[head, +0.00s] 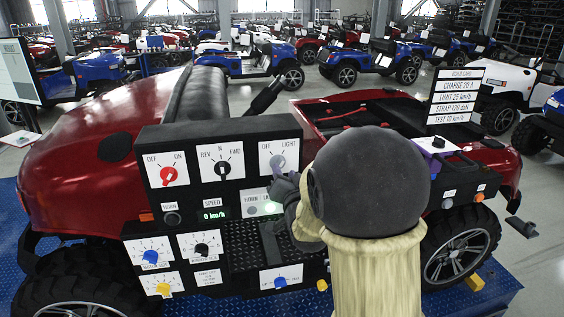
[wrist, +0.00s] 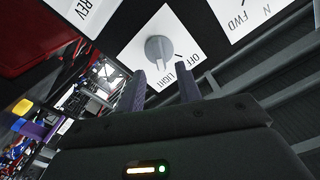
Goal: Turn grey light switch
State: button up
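The grey light switch (head: 278,160) is a round knob with a raised grip on a white plate marked OFF and LIGHT, at the upper right of the black panel. In the wrist view the grey knob (wrist: 158,48) is at top centre, its grip pointing toward the gripper. My gripper (head: 281,181) is just below the switch in the head view, partly hidden by my own arm. In the wrist view my gripper (wrist: 160,73) has its two dark fingers apart with nothing between them. The fingertips are close to the knob; I cannot tell whether they touch it.
The black panel (head: 205,143) also bears a red OFF/ON knob (head: 168,175) and a black REV/N/FWD knob (head: 223,167). A speed display (head: 214,214) reads 0 km/h. Lower down are blue, black and yellow knobs. A build card (head: 455,96) stands at right on the red vehicle.

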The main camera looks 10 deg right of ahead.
aim_at(281, 165)
jog(key=shift+w+p, duration=0.8)
jog(key=shift+w, duration=1.3)
